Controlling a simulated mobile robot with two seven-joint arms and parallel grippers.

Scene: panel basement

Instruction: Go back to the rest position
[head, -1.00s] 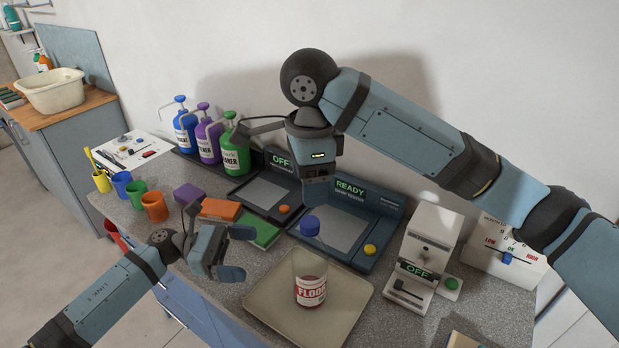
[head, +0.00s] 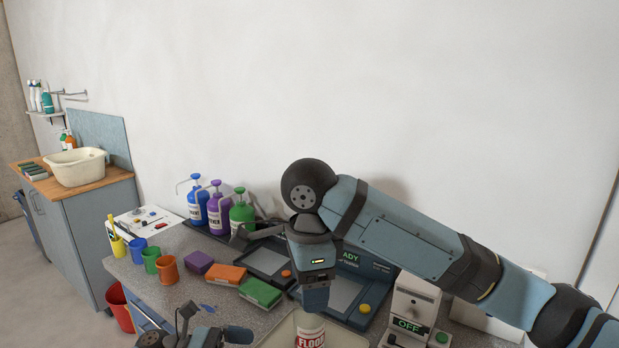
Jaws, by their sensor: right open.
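My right arm comes in from the right, and my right gripper (head: 316,298) points down over the counter, open, with one finger pad in clear sight. Directly below it in the picture is a jar with a red and white FLOOR label (head: 311,336), cut by the bottom edge; the gripper hides its top. I cannot tell whether they touch. My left gripper (head: 215,337) is low at the bottom edge, left of the jar, mostly cut off, so its opening does not show.
A beige tray (head: 275,338) lies under the jar. Green (head: 261,292), orange (head: 227,275) and purple (head: 200,262) blocks, coloured cups (head: 168,270) and pump bottles (head: 242,217) stand left. An OFF device (head: 412,305) stands right. The wall rises behind; space above my arm is clear.

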